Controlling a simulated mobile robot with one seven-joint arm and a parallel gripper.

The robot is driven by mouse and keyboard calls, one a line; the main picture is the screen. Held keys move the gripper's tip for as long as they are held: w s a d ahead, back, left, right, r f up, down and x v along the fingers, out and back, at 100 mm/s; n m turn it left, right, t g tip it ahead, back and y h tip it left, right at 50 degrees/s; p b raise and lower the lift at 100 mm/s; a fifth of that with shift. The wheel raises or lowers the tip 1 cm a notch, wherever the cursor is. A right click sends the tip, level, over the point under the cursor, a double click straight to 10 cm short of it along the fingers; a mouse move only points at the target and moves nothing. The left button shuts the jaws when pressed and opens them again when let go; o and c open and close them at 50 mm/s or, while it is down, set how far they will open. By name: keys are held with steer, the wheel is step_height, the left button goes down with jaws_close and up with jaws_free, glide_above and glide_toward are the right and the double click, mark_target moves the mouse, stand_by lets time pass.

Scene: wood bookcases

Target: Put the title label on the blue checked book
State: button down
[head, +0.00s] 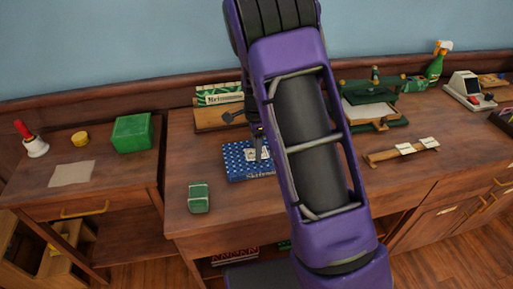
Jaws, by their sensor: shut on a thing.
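The blue checked book (237,168) lies flat on the middle wooden bench, white lettering along its front edge. My gripper (258,147) is over the book, partly hidden behind my purple arm. It is shut on a small whitish piece, apparently the title label (250,154), at the book's upper face. I cannot tell whether the label touches the cover.
A wooden holder (390,156) with white labels lies to the right. A green press (375,103) and books on a wooden stand (218,118) are behind. A green tin (198,198) stands front left. A green box (132,133) and handbell (34,143) are on the left table.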

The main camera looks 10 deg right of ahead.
steer(key=shift+s+f, duration=0.2)
steer(key=shift+f, duration=0.5)
steer(key=shift+c, duration=1.4)
jaws_free()
steer(key=shift+f, duration=0.15)
step_height(320, 180, up, 14)
steer(key=p, duration=0.2)
steer(key=shift+w+f, duration=0.2)
steer(key=shift+w, duration=0.05)
